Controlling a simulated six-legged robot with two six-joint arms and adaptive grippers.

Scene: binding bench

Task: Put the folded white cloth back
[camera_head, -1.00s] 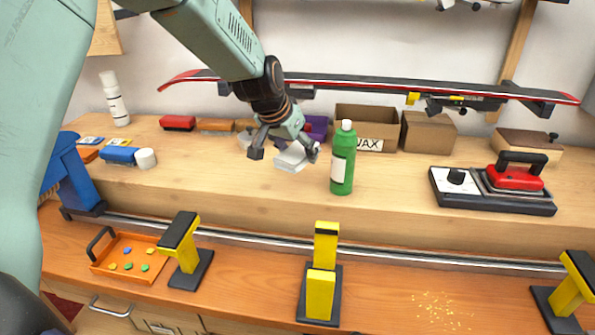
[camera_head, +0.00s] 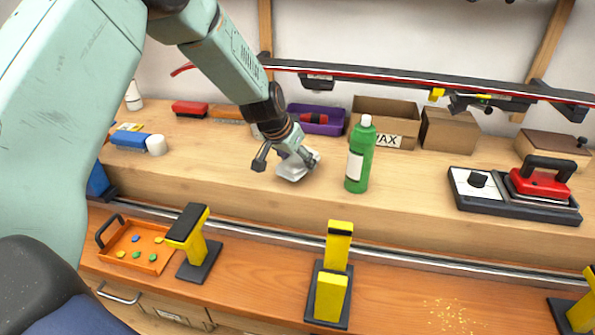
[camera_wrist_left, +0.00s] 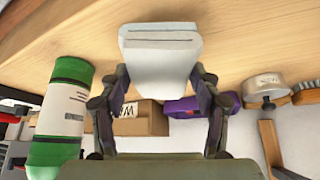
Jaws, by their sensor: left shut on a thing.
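The folded white cloth (camera_head: 294,168) is at my left gripper's fingertips over the upper bench shelf, left of a green bottle (camera_head: 360,158). My left gripper (camera_head: 287,161) is shut on it, with a finger on either side. In the left wrist view the cloth (camera_wrist_left: 160,52) is a flat folded pad between the fingertips (camera_wrist_left: 160,88), with bare wood behind it. I cannot tell whether the cloth touches the shelf. The gripper partly hides it in the head view. My right gripper is not in view.
Behind are a purple tray (camera_head: 318,119), a WAX box (camera_head: 384,122) and a ski (camera_head: 420,79) across the back. A waxing iron (camera_head: 541,180) stands on the right. A blue brush (camera_head: 130,141) lies on the left.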

